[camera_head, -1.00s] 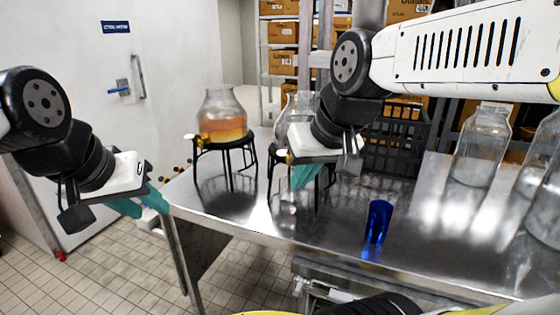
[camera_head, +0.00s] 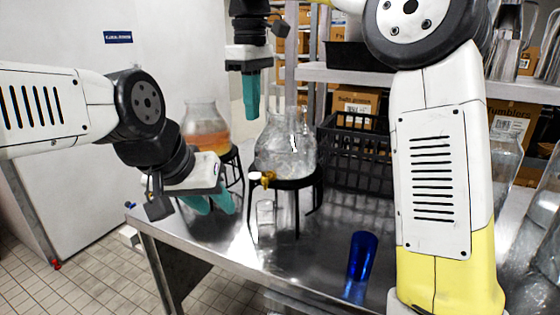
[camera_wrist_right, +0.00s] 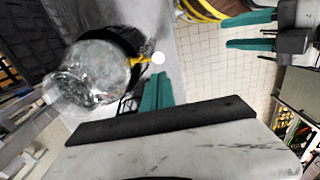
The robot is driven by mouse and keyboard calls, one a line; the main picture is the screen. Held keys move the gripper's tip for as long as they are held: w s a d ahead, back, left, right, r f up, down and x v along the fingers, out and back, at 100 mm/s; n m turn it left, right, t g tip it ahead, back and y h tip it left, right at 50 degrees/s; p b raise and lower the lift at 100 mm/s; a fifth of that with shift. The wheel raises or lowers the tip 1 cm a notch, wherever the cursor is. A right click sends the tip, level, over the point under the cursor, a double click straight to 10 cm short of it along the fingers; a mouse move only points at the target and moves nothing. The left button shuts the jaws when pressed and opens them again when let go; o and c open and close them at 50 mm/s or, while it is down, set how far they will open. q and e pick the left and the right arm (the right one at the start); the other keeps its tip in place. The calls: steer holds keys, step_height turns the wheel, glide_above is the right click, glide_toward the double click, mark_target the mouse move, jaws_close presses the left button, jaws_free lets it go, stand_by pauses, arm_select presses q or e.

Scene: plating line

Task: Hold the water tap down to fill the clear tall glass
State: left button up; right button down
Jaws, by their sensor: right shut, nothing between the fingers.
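The water dispenser (camera_head: 285,150) is a clear glass jar on a black stand. Its brass tap (camera_head: 266,178) faces the front left; in the right wrist view the tap (camera_wrist_right: 140,60) shows with a pale round knob. The clear tall glass (camera_head: 265,212) stands on the table below the tap. My right gripper (camera_head: 252,112) points down, shut and empty, above and apart from the tap; its fingers show in the right wrist view (camera_wrist_right: 157,93). My left gripper (camera_head: 212,205) is open and empty, left of the tap and glass. It also shows in the right wrist view (camera_wrist_right: 232,33).
A dispenser with orange drink (camera_head: 205,135) stands behind my left gripper. A blue glass (camera_head: 361,256) stands near the front of the steel table (camera_head: 310,262). A black crate (camera_head: 350,160) is behind, and clear jars are at right, partly hidden by my right arm.

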mark_target(255, 175)
steer(key=shift+w, duration=0.35)
step_height(255, 175, down, 14)
stand_by(0.7)
steer(key=shift+a, duration=0.1)
